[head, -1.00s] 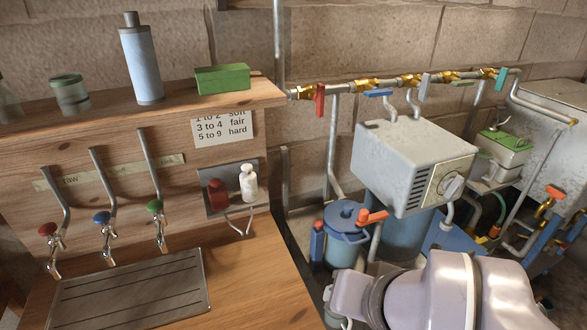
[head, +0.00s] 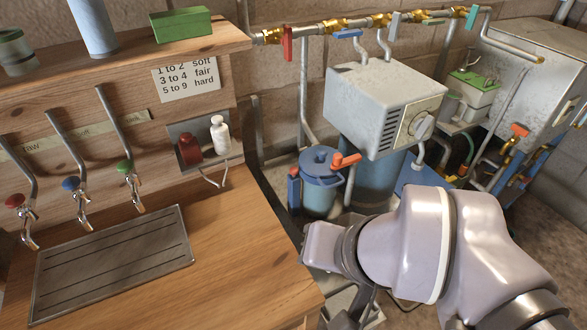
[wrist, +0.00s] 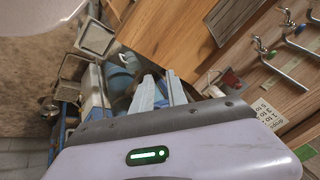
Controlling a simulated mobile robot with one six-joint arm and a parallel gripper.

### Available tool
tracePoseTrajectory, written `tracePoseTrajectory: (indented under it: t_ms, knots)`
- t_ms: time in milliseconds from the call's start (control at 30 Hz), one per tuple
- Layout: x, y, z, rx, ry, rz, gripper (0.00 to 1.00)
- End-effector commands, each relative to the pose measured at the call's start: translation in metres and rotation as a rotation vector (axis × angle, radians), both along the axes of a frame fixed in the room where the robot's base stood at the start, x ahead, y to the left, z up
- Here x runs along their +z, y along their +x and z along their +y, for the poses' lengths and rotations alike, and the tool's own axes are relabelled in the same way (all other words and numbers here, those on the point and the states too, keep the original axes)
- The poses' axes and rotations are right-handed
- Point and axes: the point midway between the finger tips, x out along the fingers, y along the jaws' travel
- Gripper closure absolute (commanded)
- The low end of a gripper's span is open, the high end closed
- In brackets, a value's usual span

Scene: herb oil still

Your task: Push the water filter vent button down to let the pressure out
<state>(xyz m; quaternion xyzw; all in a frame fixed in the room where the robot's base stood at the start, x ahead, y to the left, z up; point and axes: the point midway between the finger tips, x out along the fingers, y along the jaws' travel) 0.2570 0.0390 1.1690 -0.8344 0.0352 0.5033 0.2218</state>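The blue lidded canister (head: 320,190), which looks like the water filter, stands on the floor beyond the wooden counter. A small dark round spot on its lid (head: 320,157) may be the vent button; it is too small to tell. An orange-red handle (head: 346,160) sits beside the lid. In the wrist view, my gripper (wrist: 159,76) shows two pale fingers with a narrow gap, nothing held. My arm hides the gripper's fingers in the head view.
The wooden counter (head: 240,255) with taps and a drip tray (head: 110,262) fills the left. A grey box (head: 385,95) stands on a larger blue tank behind the canister. Pipes with brass valves (head: 330,25) run above. A blue post (head: 293,192) stands beside the canister.

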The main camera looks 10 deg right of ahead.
Motion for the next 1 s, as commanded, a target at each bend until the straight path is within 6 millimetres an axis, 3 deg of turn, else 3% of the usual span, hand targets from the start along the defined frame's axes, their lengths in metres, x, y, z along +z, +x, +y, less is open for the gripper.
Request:
tracePoseTrajectory:
  t_ms: [100, 1000]
  knots:
    - [0.0, 0.0, 0.0, 0.0, 0.0, 0.0, 1.0]
    - [0.0, 0.0, 0.0, 0.0, 0.0, 0.0, 1.0]
